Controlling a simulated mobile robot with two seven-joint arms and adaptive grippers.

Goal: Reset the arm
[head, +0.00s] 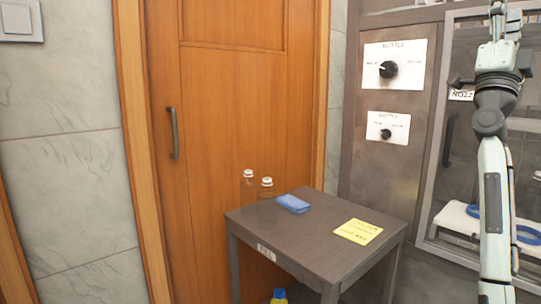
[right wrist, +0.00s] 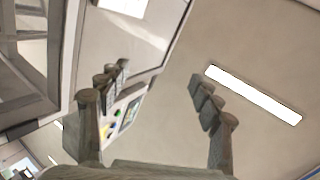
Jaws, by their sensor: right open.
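My right arm (head: 494,190) stands almost straight up along the right side of the head view, from the bottom edge to the top edge. Its gripper is not clearly seen there. In the right wrist view my right gripper (right wrist: 158,85) is open, its two fingers spread wide with nothing between them. Behind the fingers are the plain ceiling and a lit strip lamp (right wrist: 253,93), so the gripper points upward. My left arm and left gripper are in neither view.
A dark small table (head: 318,248) holds two clear bottles (head: 249,195) (head: 266,205), a blue item (head: 293,203) and a yellow note (head: 358,231). A steel machine with a knob (head: 388,69) and glazed front stands behind my right arm.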

